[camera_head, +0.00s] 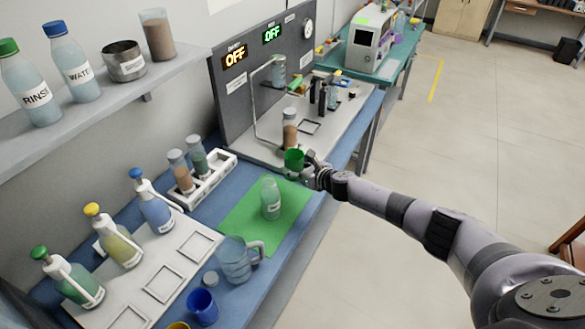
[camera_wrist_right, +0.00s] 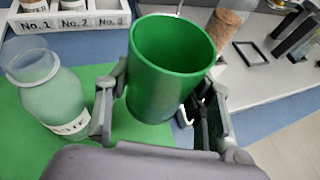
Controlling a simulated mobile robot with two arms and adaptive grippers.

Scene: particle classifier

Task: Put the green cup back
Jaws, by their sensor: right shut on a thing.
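The green cup (camera_head: 294,160) is held upright by my right gripper (camera_head: 308,170), above the far edge of the green mat (camera_head: 234,222). In the right wrist view the green cup (camera_wrist_right: 165,85) sits between the two fingers of the right gripper (camera_wrist_right: 160,115), its open top facing the camera. The cup's inside looks empty. A blue cup (camera_head: 203,307) stands at the front of the bench, and part of a yellow cup (camera_head: 178,325) shows at the bottom edge. My left gripper is in neither view.
A labelled clear bottle (camera_head: 270,198) stands on the mat, just left of the gripper in the wrist view. A clear pitcher (camera_head: 235,260) stands nearby. A white rack (camera_head: 203,180) holds tubes. Pump bottles (camera_head: 157,208) and square outlines (camera_head: 163,285) are on a white board.

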